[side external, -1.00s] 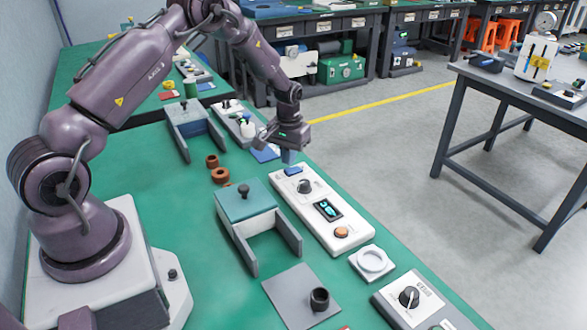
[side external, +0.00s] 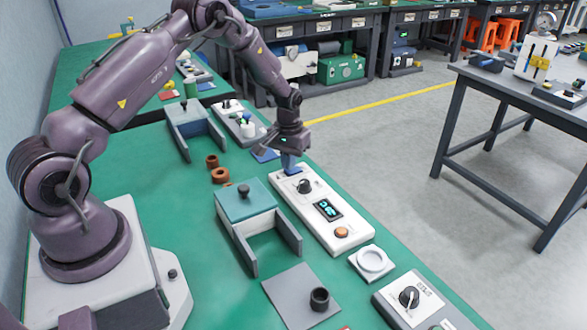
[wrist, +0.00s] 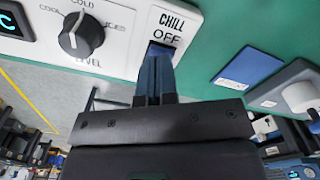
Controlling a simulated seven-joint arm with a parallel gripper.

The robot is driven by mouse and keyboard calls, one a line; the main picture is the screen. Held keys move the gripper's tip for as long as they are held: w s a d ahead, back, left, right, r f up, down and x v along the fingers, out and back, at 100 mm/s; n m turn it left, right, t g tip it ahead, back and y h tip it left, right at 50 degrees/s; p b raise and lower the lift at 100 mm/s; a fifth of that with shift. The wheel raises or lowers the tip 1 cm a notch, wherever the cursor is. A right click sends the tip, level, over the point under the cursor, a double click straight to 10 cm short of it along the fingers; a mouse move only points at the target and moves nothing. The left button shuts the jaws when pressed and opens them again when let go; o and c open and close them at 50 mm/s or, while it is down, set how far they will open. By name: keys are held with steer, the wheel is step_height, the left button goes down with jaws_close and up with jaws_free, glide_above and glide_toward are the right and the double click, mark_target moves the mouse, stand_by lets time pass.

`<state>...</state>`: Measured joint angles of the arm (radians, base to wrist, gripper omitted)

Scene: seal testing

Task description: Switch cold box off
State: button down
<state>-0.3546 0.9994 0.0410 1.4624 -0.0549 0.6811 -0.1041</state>
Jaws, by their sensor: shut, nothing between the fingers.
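The cold box panel (side external: 314,215) is a long white unit on the green bench, with a black knob (side external: 304,186), a lit cyan display (side external: 328,208) and an orange button (side external: 341,232). At its far end is a blue rocker switch, mostly covered by my fingers in the side view. In the wrist view the switch (wrist: 160,47) shows below the words CHILL OFF, and the knob (wrist: 81,35) is beside it. My gripper (side external: 290,164) is shut and empty, pointing down, fingertips (wrist: 156,60) at the switch; whether they press it I cannot tell.
A teal-topped fixture (side external: 245,200) with a black knob stands beside the panel. A white ring holder (side external: 371,262) and a dial box (side external: 410,300) lie nearer the camera. A blue card (wrist: 248,66) lies past the switch. Brown rings (side external: 220,175) sit on open bench.

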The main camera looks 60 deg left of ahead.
steer(key=shift+f, duration=0.55)
steer(key=shift+r, duration=3.55)
